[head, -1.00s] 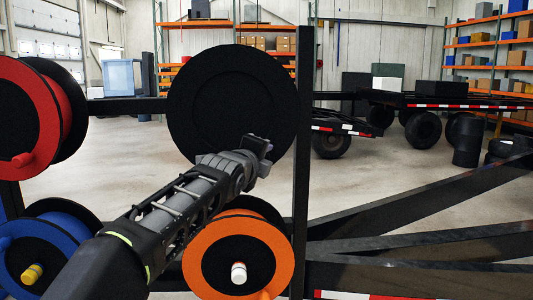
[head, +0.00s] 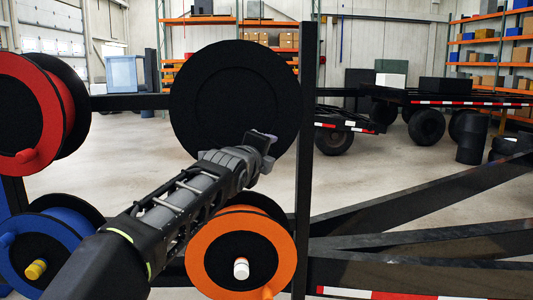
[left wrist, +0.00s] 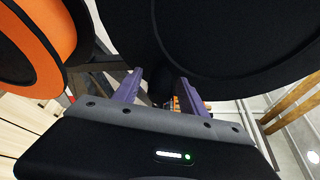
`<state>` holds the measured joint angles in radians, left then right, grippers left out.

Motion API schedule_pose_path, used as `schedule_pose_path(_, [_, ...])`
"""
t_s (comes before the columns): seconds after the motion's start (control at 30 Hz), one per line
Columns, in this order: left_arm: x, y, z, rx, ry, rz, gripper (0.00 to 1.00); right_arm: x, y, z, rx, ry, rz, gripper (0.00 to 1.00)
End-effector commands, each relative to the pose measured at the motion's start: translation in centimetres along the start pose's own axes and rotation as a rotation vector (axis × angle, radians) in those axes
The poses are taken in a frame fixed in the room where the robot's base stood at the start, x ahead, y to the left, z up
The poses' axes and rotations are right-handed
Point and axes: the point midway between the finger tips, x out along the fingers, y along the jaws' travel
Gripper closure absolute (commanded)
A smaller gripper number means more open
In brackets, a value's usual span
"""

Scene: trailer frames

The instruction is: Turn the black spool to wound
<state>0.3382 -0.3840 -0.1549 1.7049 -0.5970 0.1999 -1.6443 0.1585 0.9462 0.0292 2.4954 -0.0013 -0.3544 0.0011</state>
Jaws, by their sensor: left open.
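The black spool (head: 225,85) is mounted at the top centre, beside a dark upright post. Its broad round face is toward me in the head view. My left gripper (head: 264,142) is at the lower right part of the spool's face. In the left wrist view, the spool's disc (left wrist: 230,40) fills the top. The two purple fingers of my left gripper (left wrist: 160,92) are apart, with a short dark piece, perhaps the spool's handle, between or just beyond them. I cannot tell whether they touch it. My right gripper is not in view.
A red spool (head: 22,85) and a blue spool (head: 55,232) are at the left. An orange spool (head: 208,228) sits below the black one, close to my forearm. The dark post (head: 306,100) stands just right of the gripper. Slanting dark beams (head: 420,195) cross the lower right.

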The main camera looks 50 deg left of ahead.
Motion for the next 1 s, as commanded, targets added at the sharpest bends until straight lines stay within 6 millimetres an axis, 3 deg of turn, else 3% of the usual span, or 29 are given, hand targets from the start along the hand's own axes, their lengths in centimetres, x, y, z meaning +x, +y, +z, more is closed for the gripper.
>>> schedule_pose_path(0.5, [-7.0, 0.1, -0.1, -0.001, 0.001, -0.002, 0.51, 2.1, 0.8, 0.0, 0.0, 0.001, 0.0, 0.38])
schedule_pose_path(1.0, [-7.5, 0.1, -0.1, 0.0, 0.001, 0.0, 0.51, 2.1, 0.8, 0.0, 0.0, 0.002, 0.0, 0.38])
